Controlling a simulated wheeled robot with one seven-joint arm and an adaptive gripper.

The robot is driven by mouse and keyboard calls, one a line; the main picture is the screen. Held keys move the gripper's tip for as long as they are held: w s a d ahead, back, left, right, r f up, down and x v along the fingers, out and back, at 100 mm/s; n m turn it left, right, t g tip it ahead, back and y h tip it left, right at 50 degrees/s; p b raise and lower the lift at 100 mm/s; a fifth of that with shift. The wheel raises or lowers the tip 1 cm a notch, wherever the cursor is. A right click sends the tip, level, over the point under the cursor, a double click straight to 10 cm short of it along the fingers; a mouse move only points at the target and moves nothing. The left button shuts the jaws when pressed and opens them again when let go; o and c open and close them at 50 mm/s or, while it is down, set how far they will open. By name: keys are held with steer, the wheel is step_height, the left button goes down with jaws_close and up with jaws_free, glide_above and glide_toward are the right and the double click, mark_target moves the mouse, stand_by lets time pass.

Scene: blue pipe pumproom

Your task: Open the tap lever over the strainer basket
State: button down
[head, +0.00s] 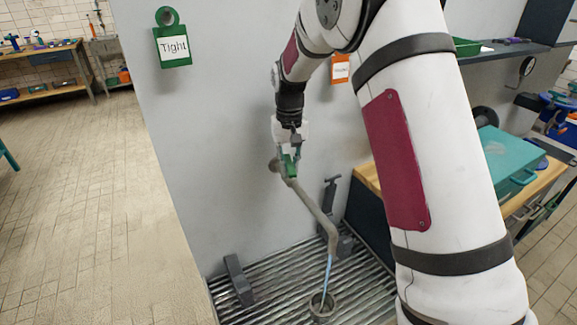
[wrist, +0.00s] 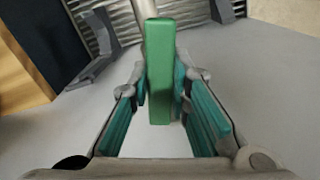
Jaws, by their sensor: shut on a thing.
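The tap (head: 315,212) comes out of the grey wall, and its long grey spout slants down to the right. Its green lever (head: 289,167) is at the wall end. My gripper (head: 291,154) is at the lever from above. In the wrist view the green lever (wrist: 159,55) stands between the teal-padded fingers of my gripper (wrist: 160,95), which is shut on it. A thin bluish stream of water (head: 327,273) runs from the spout's end down to the small round strainer basket (head: 321,307) on the ribbed metal drain. The lever's base is partly hidden in the head view.
A green "Tight" tag (head: 173,45) and an orange tag (head: 341,69) hang on the wall. Grey brackets (head: 238,280) stand on the drain (head: 270,288). A teal case (head: 507,160) sits on a wooden bench at right. Tiled floor at left is clear.

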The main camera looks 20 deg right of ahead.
mark_target(289, 163)
steer(key=shift+n+b, duration=0.3)
steer(key=shift+n, duration=1.3)
steer(key=c, duration=1.5)
jaws_free()
step_height(289, 163, up, 12)
steer(key=shift+r, duration=0.1)
